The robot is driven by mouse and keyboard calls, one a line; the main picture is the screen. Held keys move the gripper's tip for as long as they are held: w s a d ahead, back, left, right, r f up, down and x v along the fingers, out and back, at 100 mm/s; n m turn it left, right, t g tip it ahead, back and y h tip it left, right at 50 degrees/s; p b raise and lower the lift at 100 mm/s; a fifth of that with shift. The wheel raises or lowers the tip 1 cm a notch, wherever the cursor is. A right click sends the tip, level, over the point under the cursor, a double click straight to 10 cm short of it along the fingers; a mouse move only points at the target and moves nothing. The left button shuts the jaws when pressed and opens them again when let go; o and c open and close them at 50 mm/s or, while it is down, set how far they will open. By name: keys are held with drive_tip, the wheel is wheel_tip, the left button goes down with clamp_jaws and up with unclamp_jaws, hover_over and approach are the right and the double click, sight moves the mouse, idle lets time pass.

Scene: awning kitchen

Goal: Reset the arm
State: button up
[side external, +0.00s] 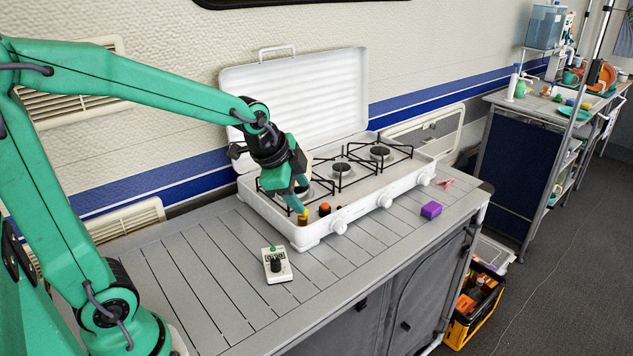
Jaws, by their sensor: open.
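My green arm reaches from the left over the slatted grey table (190,285). My gripper (300,208) points down over the front left part of the white camping stove (270,222). It is open, with its fingertips close to a small orange-yellow item (303,218) at the stove's front left edge. I cannot tell whether they touch it. No held object shows between the fingers.
The stove's raised lid (295,90) stands behind the burners. A small white device (277,265) with a black knob and green button lies in front. A purple block (431,209) and a pink item (445,183) lie right. The table's left part is clear.

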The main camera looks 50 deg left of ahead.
drive_tip(key=s+d+r+n, duration=0.1)
drive_tip(key=s+r+n, duration=0.1)
drive_tip(key=s+n, duration=0.2)
drive_tip(key=s+d+r+n, duration=0.1)
drive_tip(key=s+n, duration=0.4)
drive_tip(key=s, duration=0.6)
drive_tip(key=shift+s+d+r+n, duration=0.2)
drive_tip(key=shift+r+n, duration=0.1)
drive_tip(key=shift+r, duration=0.1)
